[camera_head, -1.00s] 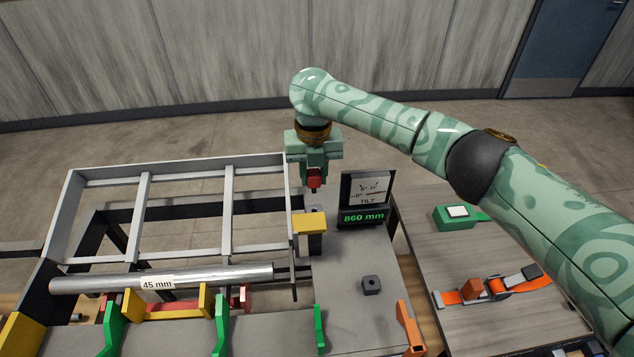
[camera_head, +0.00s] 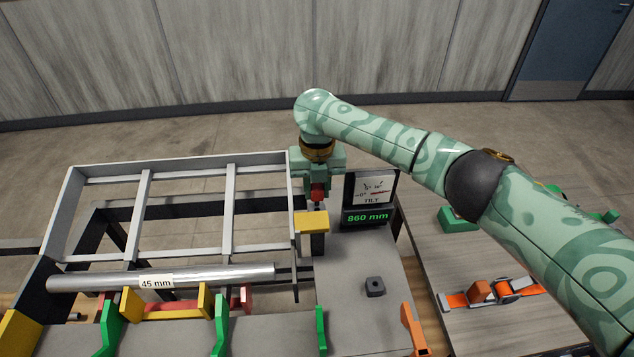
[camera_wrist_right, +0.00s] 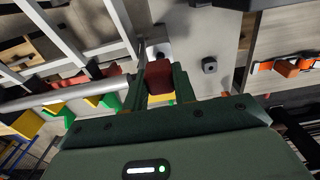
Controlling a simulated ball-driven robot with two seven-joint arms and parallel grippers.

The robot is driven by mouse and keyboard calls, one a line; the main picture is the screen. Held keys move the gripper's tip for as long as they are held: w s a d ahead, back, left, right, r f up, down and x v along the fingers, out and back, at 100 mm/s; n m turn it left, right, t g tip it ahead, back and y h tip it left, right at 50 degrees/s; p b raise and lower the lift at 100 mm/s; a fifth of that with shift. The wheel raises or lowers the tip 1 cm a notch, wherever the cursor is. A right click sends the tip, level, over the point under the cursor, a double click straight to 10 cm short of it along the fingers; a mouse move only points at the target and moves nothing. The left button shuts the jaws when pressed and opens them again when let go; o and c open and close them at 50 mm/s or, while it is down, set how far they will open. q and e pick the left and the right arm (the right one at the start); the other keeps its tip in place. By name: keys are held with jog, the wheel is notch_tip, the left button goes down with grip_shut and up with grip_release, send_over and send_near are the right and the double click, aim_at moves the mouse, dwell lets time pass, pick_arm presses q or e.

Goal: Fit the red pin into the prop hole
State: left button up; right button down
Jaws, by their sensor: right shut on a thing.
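My right gripper (camera_head: 318,191) points down and is shut on the red pin (camera_head: 318,193). The pin's dark lower tip is just above or at the back edge of the yellow block (camera_head: 311,223) with a dark post at the frame's right end. The prop hole cannot be made out, and I cannot tell whether the tip touches anything. My left gripper is not in view.
A tilt display (camera_head: 370,195) reading 860 mm stands close right of the gripper. The grey frame (camera_head: 228,210) is to the left, with a metal tube (camera_head: 215,274) marked 45 mm in front. A small dark block (camera_head: 374,287) and an orange strap (camera_head: 497,292) lie to the right.

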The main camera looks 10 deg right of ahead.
aim_at(317, 200)
jog(key=shift+r+p, duration=0.1)
jog(key=shift+p, duration=0.75)
dwell(1.4)
jog(key=shift+f+b, duration=1.1)
jog(key=shift+f, duration=0.95)
jog(key=c, duration=1.1)
grip_release()
jog(key=shift+o, duration=0.2)
notch_tip(317, 200, up, 16)
jog(key=p, duration=0.5)
